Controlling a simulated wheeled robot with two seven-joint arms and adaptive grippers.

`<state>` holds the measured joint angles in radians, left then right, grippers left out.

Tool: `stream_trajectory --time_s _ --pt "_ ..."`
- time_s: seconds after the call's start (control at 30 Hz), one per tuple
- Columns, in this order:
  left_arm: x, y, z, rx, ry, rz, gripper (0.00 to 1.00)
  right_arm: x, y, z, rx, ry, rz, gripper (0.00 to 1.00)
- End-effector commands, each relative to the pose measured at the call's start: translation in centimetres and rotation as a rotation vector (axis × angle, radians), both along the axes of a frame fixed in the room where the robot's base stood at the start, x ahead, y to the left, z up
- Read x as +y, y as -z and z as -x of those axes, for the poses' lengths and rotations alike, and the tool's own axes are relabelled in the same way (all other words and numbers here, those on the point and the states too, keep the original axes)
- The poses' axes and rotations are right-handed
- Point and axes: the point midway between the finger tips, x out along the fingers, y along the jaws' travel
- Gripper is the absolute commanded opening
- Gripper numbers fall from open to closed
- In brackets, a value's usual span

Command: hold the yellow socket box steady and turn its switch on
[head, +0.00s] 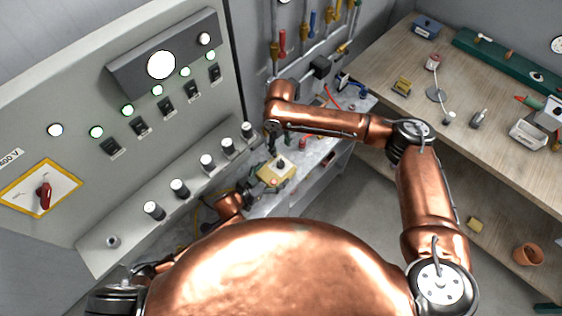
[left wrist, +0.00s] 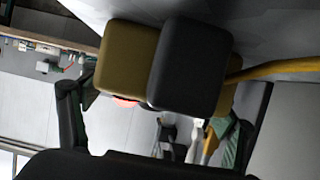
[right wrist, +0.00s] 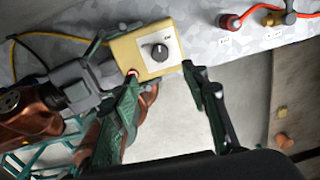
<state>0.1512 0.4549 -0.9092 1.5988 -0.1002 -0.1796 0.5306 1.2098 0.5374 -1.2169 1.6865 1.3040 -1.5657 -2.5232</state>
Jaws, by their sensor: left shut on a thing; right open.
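The yellow socket box (head: 287,178) is at the bench's near edge in the head view. In the right wrist view the yellow box (right wrist: 150,73) shows a pale face plate with a black round knob (right wrist: 160,52). A small red spot is at its lower left corner. My left gripper (head: 256,186) is shut on the box from its left side; in the left wrist view a dark rounded block (left wrist: 188,65) overlaps the yellow box (left wrist: 123,60). My right gripper (right wrist: 162,76) is open, its fingertips apart and just below the knob face. The knob's exact setting is unclear.
Red and brass fittings (right wrist: 232,22) sit on the grey bench right of the box. A yellow cable (left wrist: 280,68) runs from the box. A grey control panel (head: 60,90) stands at left, and a wooden bench (head: 480,110) with parts at right.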

Motion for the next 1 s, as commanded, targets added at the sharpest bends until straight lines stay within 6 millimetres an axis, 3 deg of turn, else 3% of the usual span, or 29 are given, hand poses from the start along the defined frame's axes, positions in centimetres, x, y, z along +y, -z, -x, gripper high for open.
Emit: stream_trajectory --time_s 0.17,0.6,0.8,1.0 --pt "0.0 0.0 0.0 0.0 -0.001 -0.001 0.35 0.0 1.8 0.0 0.001 -0.011 0.001 0.41" --pt "0.0 0.0 0.0 0.0 -0.001 -0.001 0.35 0.0 9.8 0.0 0.001 -0.01 0.001 0.41" --pt "0.0 0.0 0.0 0.0 -0.001 -0.001 0.35 0.0 11.6 0.0 0.0 -0.01 0.0 0.41" --pt "0.0 0.0 0.0 0.0 -0.001 -0.001 0.35 0.0 11.9 0.0 -0.001 -0.009 0.001 0.41"
